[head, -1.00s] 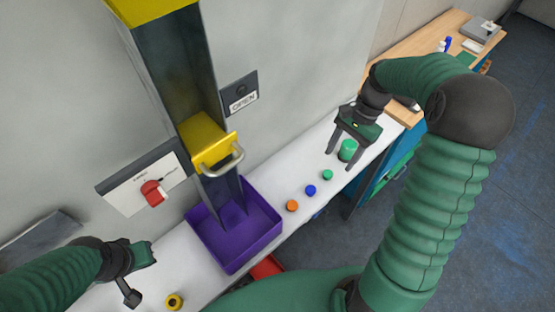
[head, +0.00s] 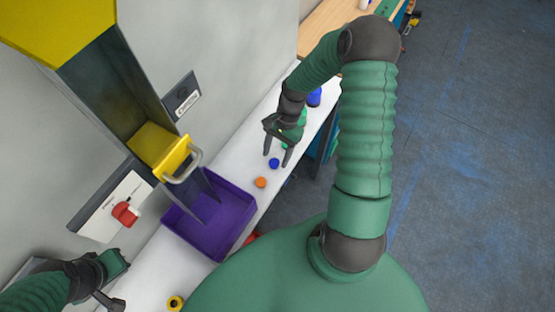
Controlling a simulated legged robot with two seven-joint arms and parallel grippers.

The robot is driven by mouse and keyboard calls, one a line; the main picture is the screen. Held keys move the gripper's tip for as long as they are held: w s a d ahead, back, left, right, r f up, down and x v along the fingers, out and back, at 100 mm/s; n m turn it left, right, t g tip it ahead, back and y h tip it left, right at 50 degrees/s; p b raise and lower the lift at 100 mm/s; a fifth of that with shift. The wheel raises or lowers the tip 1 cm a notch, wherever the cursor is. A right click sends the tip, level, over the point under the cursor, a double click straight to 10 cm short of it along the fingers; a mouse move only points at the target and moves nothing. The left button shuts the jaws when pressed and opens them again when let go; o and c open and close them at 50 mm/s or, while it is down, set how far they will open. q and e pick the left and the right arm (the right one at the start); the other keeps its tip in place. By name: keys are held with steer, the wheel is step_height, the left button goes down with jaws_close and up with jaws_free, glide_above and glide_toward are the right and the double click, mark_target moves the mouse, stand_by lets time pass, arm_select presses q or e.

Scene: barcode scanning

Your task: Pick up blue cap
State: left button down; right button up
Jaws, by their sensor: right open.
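The small blue cap (head: 274,163) lies on the white shelf, between the orange cap and my right gripper's arm. I cannot tell how far above the shelf the fingertips are. Nothing is held in it. My left gripper (head: 119,280) is at the lower left with its fingers apart and empty, away from the cap.
An orange cap (head: 261,182) lies close to the blue one. Green things are partly hidden behind my right gripper, and a larger blue object (head: 314,97) stands beyond. A purple bin (head: 245,208) sits below the yellow-handled chute (head: 165,150).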

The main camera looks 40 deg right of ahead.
steer(key=shift+s+a+f, duration=0.2)
steer(key=shift+a+f, duration=0.2)
steer(key=shift+f, duration=0.5)
jaws_close()
arm_select(q)
steer(key=shift+s+r, duration=0.15)
steer(key=shift+r, duration=0.2)
